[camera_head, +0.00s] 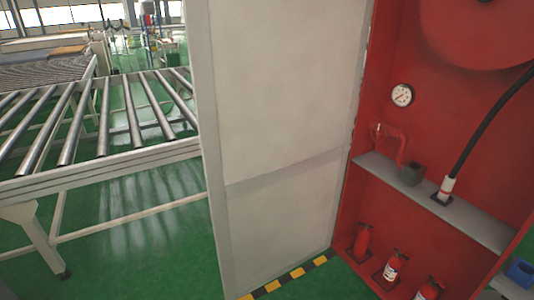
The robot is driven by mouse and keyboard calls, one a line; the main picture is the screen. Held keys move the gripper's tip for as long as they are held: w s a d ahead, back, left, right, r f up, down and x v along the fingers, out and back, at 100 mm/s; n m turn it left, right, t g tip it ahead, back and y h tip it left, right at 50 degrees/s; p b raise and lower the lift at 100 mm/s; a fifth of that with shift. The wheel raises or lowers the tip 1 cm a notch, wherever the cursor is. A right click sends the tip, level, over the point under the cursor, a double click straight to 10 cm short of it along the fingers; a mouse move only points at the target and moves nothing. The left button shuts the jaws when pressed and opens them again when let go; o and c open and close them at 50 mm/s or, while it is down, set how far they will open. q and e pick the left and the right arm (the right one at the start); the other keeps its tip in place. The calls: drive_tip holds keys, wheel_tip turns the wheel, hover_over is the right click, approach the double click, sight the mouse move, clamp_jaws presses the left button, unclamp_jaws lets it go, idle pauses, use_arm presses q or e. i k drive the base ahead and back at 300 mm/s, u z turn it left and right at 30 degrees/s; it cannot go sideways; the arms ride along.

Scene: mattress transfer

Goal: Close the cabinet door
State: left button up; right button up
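The cabinet door (275,105) is a pale grey-white panel that stands open. It fills the middle of the head view, and its right edge meets the left side of the red cabinet (460,125). The cabinet's inside is exposed. It holds a gauge (402,95), a grey shelf (485,222) with a red pipe and a black hose, and several small red extinguishers (393,266) at the bottom. Neither of my grippers shows in this view.
A roller conveyor (100,120) on a white frame stands left of the door. A yellow and black striped strip (290,277) lies on the green floor (140,255) at the door's foot. A blue object (521,272) is at the lower right edge.

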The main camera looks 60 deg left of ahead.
sight(276, 85)
drive_tip(key=u, duration=2.95)
drive_tip(key=i, duration=3.3)
drive_tip(key=z, duration=3.5)
drive_tip(key=i, duration=0.5)
